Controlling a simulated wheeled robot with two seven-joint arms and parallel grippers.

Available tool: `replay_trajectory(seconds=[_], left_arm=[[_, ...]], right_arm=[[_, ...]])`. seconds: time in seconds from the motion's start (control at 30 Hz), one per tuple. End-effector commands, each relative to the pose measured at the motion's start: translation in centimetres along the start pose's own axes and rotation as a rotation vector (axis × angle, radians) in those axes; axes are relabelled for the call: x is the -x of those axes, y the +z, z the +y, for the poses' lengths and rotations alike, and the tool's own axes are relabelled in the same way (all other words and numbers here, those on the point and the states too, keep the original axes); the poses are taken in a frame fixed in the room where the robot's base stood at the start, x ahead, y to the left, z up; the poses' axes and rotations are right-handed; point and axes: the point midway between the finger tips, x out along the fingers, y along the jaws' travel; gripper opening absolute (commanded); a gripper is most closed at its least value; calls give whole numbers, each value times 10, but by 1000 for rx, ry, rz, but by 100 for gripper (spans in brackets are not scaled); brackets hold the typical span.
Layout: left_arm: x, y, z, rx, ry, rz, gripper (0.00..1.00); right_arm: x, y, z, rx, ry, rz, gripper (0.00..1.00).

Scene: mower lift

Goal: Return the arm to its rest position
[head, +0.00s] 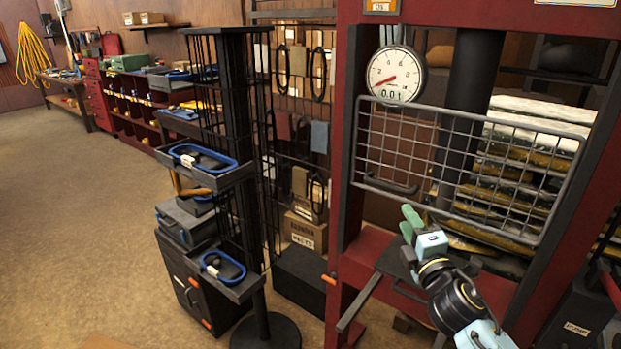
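My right arm comes in from the bottom right in the head view. Its gripper (407,223) has green fingers that stand apart with nothing seen between them. It is in front of the red press frame (345,150), just below the wire mesh guard (465,165) and its dark handle (391,184). The gripper looks apart from the handle. My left arm and gripper are not in view.
A round gauge (395,75) hangs on the press above the guard. A dark shelf (400,262) juts out below my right gripper. A black rack (235,130) with blue-rimmed trays (205,160) stands to the left. The floor (80,220) at far left is clear.

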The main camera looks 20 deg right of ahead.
Motion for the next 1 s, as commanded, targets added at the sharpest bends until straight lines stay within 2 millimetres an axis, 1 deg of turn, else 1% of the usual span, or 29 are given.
replay_trajectory(seconds=[0.17, 0.27, 0.33, 0.37, 0.4, 0.47, 0.5, 0.57, 0.6, 0.7, 0.77, 0.8, 1.0], left_arm=[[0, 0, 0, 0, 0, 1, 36], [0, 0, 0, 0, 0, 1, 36], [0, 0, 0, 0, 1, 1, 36], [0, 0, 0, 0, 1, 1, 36], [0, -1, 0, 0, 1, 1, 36], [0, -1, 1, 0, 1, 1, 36], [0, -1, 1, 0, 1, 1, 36], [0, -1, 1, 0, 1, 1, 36], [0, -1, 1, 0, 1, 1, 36], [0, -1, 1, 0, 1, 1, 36], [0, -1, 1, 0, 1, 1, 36], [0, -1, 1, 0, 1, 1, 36], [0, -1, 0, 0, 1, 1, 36]], right_arm=[[3, -2, -4, -29, -19, -7, 36], [16, -7, -20, -141, -97, -43, 36], [35, -16, -41, -276, -201, -89, 36], [45, -20, -52, -343, -257, -115, 36], [62, -28, -66, -440, -340, -153, 36], [91, -42, -88, -582, -475, -216, 36], [110, -53, -101, -666, -565, -257, 36], [139, -67, -115, -772, -687, -316, 36], [157, -76, -122, -828, -761, -353, 36], [198, -97, -134, -938, -927, -435, 36], [221, -108, -138, -987, -1014, -478, 36], [235, -115, -139, -1013, -1071, -506, 36], [302, -144, -136, -1108, -1325, -632, 36]])
